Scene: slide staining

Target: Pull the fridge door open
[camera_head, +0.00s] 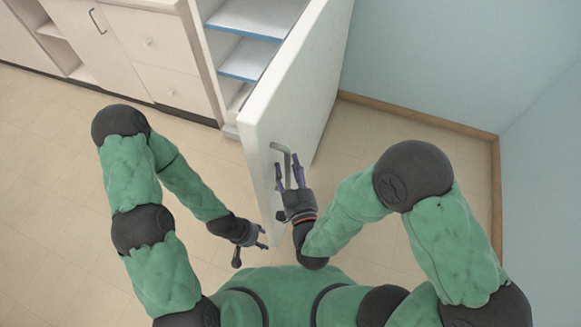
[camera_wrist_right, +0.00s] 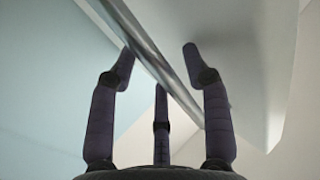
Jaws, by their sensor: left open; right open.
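The white fridge door (camera_head: 298,100) stands open in the head view, swung out from the fridge (camera_head: 245,55), whose shelves show. A metal handle (camera_head: 284,158) is on the door's outer face. My right gripper (camera_head: 288,168) is open at the handle. In the right wrist view the handle (camera_wrist_right: 158,58) runs diagonally between the spread fingers of my right gripper (camera_wrist_right: 160,70), with the door face (camera_wrist_right: 230,50) behind it. Whether any finger touches the bar, I cannot tell. My left gripper (camera_head: 262,238) is open and empty, low beside the door's near edge.
White cabinets (camera_head: 150,45) with drawers stand left of the fridge. A blue wall (camera_head: 450,60) with a wooden baseboard (camera_head: 420,115) is at the right. The tiled floor (camera_head: 50,190) is clear at the left.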

